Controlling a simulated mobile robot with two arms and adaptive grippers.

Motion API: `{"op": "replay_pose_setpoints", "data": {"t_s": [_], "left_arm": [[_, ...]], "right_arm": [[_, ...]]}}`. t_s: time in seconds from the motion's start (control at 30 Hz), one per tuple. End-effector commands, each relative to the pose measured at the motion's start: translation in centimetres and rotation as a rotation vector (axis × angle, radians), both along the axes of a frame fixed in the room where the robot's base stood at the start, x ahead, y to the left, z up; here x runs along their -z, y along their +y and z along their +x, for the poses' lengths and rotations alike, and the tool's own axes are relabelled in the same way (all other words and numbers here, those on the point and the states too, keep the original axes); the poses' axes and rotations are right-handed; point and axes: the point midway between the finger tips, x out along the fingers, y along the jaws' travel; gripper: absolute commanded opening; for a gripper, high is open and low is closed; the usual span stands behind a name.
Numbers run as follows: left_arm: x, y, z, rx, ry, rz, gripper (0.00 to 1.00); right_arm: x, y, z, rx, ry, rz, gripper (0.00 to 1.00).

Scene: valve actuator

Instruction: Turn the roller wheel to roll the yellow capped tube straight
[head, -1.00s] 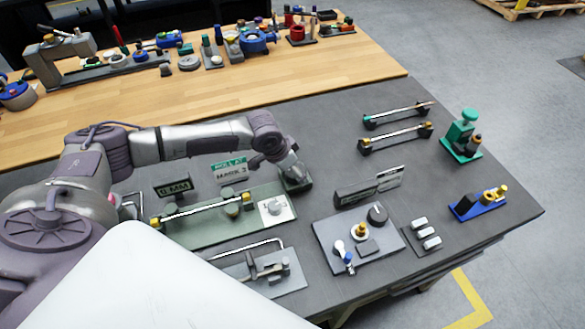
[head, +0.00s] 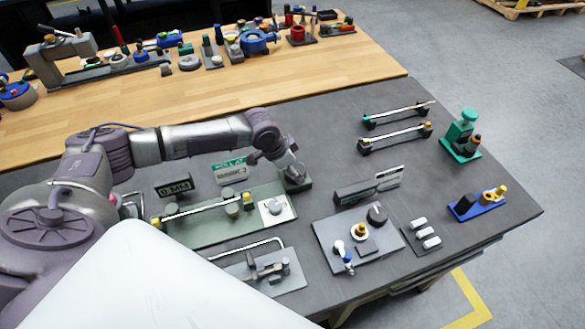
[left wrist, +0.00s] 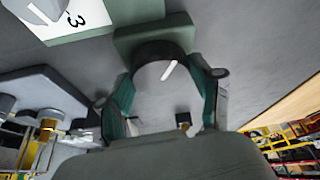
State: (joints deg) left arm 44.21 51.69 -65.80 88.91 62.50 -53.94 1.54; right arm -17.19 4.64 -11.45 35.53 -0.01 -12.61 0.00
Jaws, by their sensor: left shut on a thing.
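The yellow capped tube (head: 201,209) lies across the green fixture (head: 195,234), with a yellow cap at each end. A white dial plate (head: 272,209) with a grey knob is on the fixture's right part; the plate shows in the left wrist view (left wrist: 62,18) with a "3". The roller wheel (left wrist: 158,77), a dark cylinder with a grey face and white line, is between the fingers of my left gripper (left wrist: 165,100), which is shut on it. In the head view my left gripper (head: 293,174) is at the fixture's right end and hides most of the wheel. My right gripper is not in view.
Signs (head: 231,171) stand behind the fixture. A bent rod on a grey plate (head: 287,276) is in front, and a grey panel with knobs (head: 330,246) is to the right. Two racks with rods (head: 395,139) lie farther back. Dark tabletop behind the gripper is clear.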

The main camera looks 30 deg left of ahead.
Motion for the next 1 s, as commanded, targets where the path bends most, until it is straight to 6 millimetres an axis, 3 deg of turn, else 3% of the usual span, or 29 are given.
{"op": "replay_pose_setpoints", "data": {"t_s": [0.03, 0.07, 0.2, 0.63, 1.0], "left_arm": [[0.0, 0.0, 0.0, -0.001, 0.001, -0.001, 0.3], [0.0, 0.0, 0.0, -0.001, 0.001, -0.001, 0.68], [0.0, 0.0, 0.0, -0.001, -0.001, -0.001, 0.9], [-0.8, 0.2, -0.2, -0.001, -0.002, -0.001, 0.9], [-7.5, 1.8, -2.6, -0.002, -0.002, 0.0, 0.9]], "right_arm": [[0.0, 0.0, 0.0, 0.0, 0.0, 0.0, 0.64], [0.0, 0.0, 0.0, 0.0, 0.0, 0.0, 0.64], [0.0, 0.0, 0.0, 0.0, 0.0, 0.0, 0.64], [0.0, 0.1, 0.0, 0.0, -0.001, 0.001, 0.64], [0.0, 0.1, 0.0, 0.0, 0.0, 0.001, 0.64]]}}
